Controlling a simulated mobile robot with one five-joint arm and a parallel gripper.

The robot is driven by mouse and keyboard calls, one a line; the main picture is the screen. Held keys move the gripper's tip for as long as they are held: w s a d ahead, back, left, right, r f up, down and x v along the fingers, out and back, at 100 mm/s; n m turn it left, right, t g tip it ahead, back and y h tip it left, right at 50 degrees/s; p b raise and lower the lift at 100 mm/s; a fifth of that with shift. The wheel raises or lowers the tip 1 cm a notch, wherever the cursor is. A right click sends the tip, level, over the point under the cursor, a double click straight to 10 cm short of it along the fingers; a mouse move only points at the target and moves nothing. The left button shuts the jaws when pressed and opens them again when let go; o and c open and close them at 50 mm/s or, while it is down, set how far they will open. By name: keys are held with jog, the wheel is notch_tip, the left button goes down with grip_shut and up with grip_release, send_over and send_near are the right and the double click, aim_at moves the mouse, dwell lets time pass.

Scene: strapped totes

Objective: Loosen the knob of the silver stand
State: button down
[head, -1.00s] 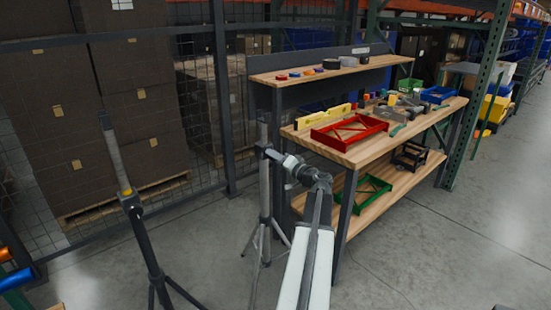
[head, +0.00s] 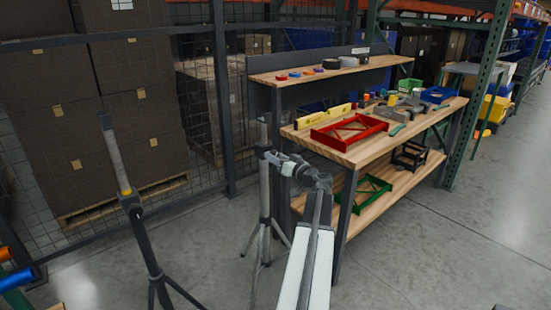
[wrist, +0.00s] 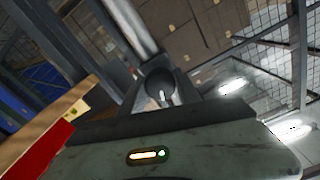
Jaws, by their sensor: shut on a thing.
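The silver stand (head: 264,200) stands upright on its tripod legs, left of the workbench. My gripper (head: 270,156) reaches its post at collar height and is shut on the knob there. In the head view the knob is hidden by my gripper. In the wrist view the dark round knob (wrist: 160,84) sits between the fingertips of my gripper (wrist: 163,97), with a small white mark on it. The silver post (wrist: 132,28) rises behind it, slanted in that picture.
A second stand (head: 148,240), black with a grey upper pole, is at the left. The workbench (head: 350,155) is close on the right, with a red frame (head: 348,132) on top and a green frame (head: 368,191) below. A mesh fence (head: 205,100) stands behind.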

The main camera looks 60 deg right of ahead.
dwell(0.3)
jog(key=c, duration=0.9)
grip_release()
jog(key=shift+o, duration=0.2)
jog(key=v, duration=0.8)
jog(key=shift+w, duration=0.1)
